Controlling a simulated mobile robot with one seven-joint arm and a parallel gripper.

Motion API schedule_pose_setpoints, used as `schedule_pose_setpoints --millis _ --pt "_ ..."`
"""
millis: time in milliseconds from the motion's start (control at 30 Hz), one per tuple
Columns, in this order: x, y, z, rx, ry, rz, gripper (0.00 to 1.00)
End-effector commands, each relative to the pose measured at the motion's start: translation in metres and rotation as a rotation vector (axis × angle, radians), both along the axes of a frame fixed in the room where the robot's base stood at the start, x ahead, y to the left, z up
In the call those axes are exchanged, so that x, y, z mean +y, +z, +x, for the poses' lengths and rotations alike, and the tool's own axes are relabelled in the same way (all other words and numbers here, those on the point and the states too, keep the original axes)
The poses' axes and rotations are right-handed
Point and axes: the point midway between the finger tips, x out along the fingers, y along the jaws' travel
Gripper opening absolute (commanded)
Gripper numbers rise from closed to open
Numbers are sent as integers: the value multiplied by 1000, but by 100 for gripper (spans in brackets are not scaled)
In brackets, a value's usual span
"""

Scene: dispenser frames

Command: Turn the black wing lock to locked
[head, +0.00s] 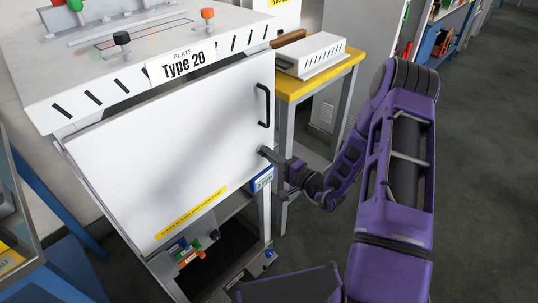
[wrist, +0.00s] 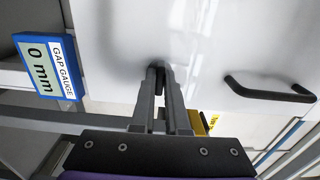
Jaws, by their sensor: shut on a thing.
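The black wing lock (wrist: 158,78) sits on the white door panel (wrist: 205,40), between my fingertips in the wrist view. Only a small dark part of it shows there, so I cannot tell its angle. My gripper (wrist: 159,72) is shut on it. In the head view my gripper (head: 265,152) reaches the panel's lower right edge (head: 190,140) from the right and hides the lock. The blue-framed gap gauge (wrist: 48,66) beside it reads 0 mm; it also shows just below my gripper in the head view (head: 262,179).
A black bar handle (head: 265,105) is above my gripper on the panel. A yellow-edged table (head: 322,75) with a white box (head: 318,52) stands behind, right of the machine. An open lower bay with small coloured parts (head: 190,255) lies beneath the panel. Floor at right is clear.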

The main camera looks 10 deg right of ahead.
Motion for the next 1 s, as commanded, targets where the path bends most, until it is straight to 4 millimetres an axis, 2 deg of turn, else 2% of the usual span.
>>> schedule_pose_setpoints --millis 33,100,133,300,667,767,1000 --pt "8 2 -1 -4 18 6 0" --pt "8 2 -1 -3 18 7 0" --pt "8 2 -1 -3 18 7 14" --pt "6 1 -1 -2 13 5 42" --pt "0 0 -4 2 5 2 42" --pt "-8 0 -14 1 2 2 42" --pt "-39 0 -60 3 2 3 42"
